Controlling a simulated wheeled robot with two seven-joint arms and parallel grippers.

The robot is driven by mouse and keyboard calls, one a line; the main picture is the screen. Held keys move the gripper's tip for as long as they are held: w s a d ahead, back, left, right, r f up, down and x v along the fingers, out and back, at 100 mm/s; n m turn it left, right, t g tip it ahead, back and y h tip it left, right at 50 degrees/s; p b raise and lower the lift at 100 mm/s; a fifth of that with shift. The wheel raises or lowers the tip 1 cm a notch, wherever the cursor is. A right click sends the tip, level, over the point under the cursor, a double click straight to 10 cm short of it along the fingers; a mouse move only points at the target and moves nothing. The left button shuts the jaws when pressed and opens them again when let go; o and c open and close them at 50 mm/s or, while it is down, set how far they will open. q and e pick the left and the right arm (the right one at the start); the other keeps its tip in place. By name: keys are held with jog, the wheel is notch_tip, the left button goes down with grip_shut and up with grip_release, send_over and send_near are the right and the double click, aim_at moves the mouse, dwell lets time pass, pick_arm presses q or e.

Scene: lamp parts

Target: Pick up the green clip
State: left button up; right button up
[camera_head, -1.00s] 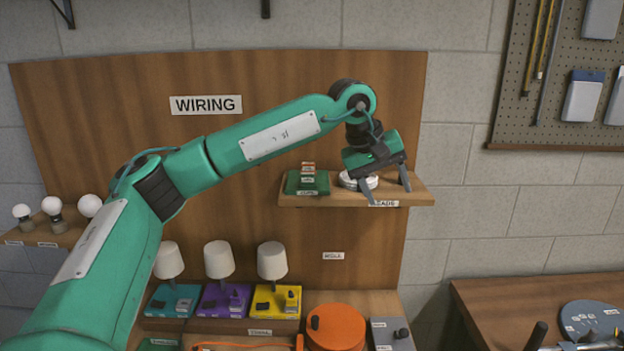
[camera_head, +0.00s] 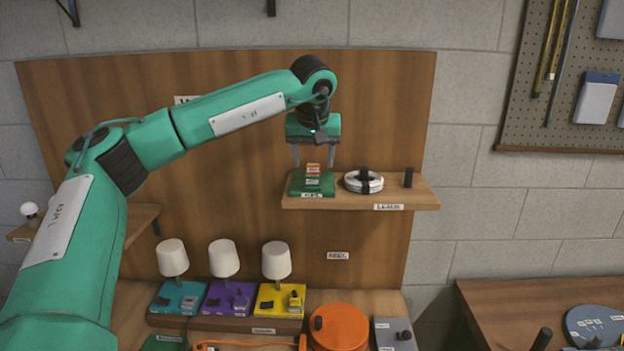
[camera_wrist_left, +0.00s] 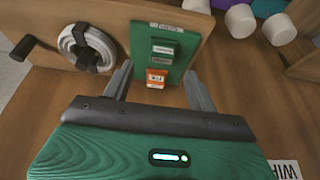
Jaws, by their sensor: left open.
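A green tray (camera_head: 298,190) lies on the wooden shelf and holds small clips. The green clip (camera_head: 313,182) is a small block with a pale label, hard to tell apart from the tray. An orange clip (camera_head: 313,169) is behind it. In the left wrist view the green clip (camera_wrist_left: 163,44) lies on the green tray (camera_wrist_left: 182,40), beside the orange clip (camera_wrist_left: 157,74). My left gripper (camera_head: 313,162) is open and empty, pointing down above the tray. In the wrist view its fingers (camera_wrist_left: 158,80) lie either side of the orange clip. My right gripper is out of view.
A white cable coil (camera_head: 352,184) and a dark peg (camera_head: 409,177) are on the shelf (camera_head: 425,195), right of the tray. The wooden board stands behind. Below are lamps on coloured bases (camera_head: 275,259) and an orange reel (camera_head: 340,325).

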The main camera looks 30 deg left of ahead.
aim_at(312, 176)
pick_arm(q)
jog(key=shift+w+a+f+p, duration=0.1)
jog(key=shift+w+f+p, duration=0.05)
jog(key=shift+f+p, duration=0.2)
jog(key=x, duration=0.1)
jog(key=p+x, duration=0.2)
jog(key=x, duration=0.1)
jog(key=shift+a, duration=0.3)
jog(key=shift+f, duration=0.3)
jog(key=c, duration=1.1)
